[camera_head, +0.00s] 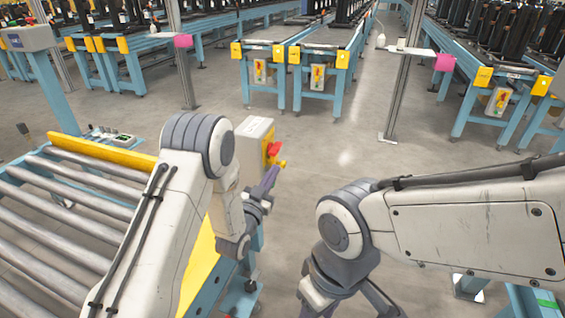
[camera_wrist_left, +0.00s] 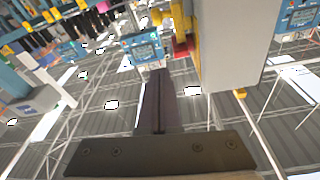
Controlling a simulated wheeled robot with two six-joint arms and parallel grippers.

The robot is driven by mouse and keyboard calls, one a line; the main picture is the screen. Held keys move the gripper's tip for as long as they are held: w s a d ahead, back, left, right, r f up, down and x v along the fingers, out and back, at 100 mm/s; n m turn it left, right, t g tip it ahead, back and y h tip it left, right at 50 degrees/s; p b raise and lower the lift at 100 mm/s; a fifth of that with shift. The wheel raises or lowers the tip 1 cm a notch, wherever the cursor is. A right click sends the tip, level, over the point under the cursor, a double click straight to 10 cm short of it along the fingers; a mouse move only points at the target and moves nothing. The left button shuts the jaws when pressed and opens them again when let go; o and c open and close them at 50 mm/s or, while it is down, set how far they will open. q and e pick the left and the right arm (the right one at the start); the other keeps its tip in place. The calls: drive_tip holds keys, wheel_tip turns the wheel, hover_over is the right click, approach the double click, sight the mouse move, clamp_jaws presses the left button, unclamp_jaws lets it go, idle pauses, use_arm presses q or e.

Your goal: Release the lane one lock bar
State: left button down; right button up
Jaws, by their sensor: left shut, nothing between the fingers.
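A pale grey box (camera_head: 252,130) with a yellow front stands at the end of the roller conveyor. A red part (camera_head: 273,148) and a small yellow piece (camera_head: 282,164) stick out from its front; I cannot tell if one is the lock bar. My left gripper (camera_head: 271,175) is shut and empty, just below and beside these parts. In the left wrist view its dark fingers (camera_wrist_left: 160,75) are together, with the box (camera_wrist_left: 228,40) and red part (camera_wrist_left: 182,46) beyond and to the right. My right gripper is mostly cut off at the bottom of the head view.
The roller conveyor (camera_head: 60,205) with its yellow rail (camera_head: 100,152) lies at the left. Blue-framed lanes with yellow end blocks (camera_head: 278,54) stand at the back. A metal post (camera_head: 400,75) stands right of centre. The grey floor (camera_head: 335,125) between is clear.

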use_arm(q)
drive_tip(key=r, duration=0.2)
hover_over(282, 163)
drive_tip(key=s+d, duration=0.1)
drive_tip(key=shift+s+a+f, duration=0.15)
drive_tip(key=shift+a+f, duration=0.1)
drive_tip(key=shift+f, duration=0.8)
drive_tip(key=shift+s+a+f, duration=0.1)
drive_tip(key=shift+a+f, duration=0.1)
drive_tip(key=shift+f, duration=0.85)
drive_tip(key=shift+f, duration=0.1)
wheel_tip(282, 163, down, 4)
drive_tip(key=b, duration=0.2)
drive_tip(key=shift+r+b, duration=0.25)
drive_tip(key=shift+b, duration=0.05)
